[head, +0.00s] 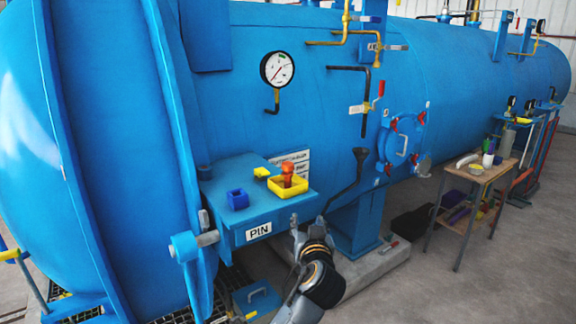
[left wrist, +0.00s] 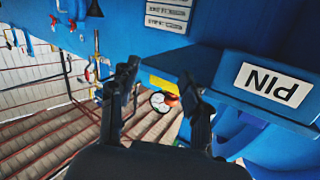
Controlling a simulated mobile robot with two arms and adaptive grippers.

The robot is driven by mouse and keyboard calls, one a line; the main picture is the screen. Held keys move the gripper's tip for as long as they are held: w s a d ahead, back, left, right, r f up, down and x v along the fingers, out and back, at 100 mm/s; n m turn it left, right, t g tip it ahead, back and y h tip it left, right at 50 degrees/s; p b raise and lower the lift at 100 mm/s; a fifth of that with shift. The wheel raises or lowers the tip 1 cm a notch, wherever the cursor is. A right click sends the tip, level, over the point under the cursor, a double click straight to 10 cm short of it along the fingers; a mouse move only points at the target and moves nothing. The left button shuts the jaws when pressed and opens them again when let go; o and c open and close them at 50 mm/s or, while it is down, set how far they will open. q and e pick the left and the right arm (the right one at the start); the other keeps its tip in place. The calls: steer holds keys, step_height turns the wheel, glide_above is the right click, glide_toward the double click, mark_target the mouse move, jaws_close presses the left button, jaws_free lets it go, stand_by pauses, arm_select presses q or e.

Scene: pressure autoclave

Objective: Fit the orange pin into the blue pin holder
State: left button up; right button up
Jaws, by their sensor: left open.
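The orange pin (head: 288,170) stands upright in a yellow tray (head: 288,190) on the blue shelf marked PIN. The blue pin holder (head: 238,199), a small open block, sits on the shelf to the left of the tray. My left gripper (head: 308,234) is beside the shelf's right front corner, below and in front of the tray. In the left wrist view the left gripper (left wrist: 160,88) is open, with nothing held. Part of the yellow tray (left wrist: 162,86) and a bit of the orange pin (left wrist: 171,100) show between and beyond the fingers. My right gripper is not in view.
A small yellow piece (head: 262,172) lies behind the holder. A black lever (head: 350,183) rises right of the shelf, close to my left arm. The blue autoclave (head: 330,110) with its gauge (head: 277,69) stands behind. A wooden table (head: 470,180) is farther right.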

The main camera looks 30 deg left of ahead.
mark_target(288, 174)
arm_select(q)
step_height(288, 174, up, 9)
steer(key=s+a+n+y, duration=0.2)
steer(key=n, duration=0.1)
steer(key=shift+m, duration=0.3)
steer(key=p+x, duration=0.3)
steer(key=x, duration=0.4)
steer(key=shift+w+f, duration=0.1)
steer(key=shift+f, duration=0.1)
steer(key=shift+w+a, duration=0.2)
steer(key=p+x, duration=0.2)
steer(key=x, duration=0.2)
steer(key=shift+a+f+p, duration=0.1)
steer(key=shift+a+p, duration=0.3)
steer(key=shift+w+a+f, duration=0.1)
steer(key=shift+w+a, duration=0.15)
steer(key=shift+w, duration=0.1)
steer(key=shift+d, duration=0.1)
jaws_close()
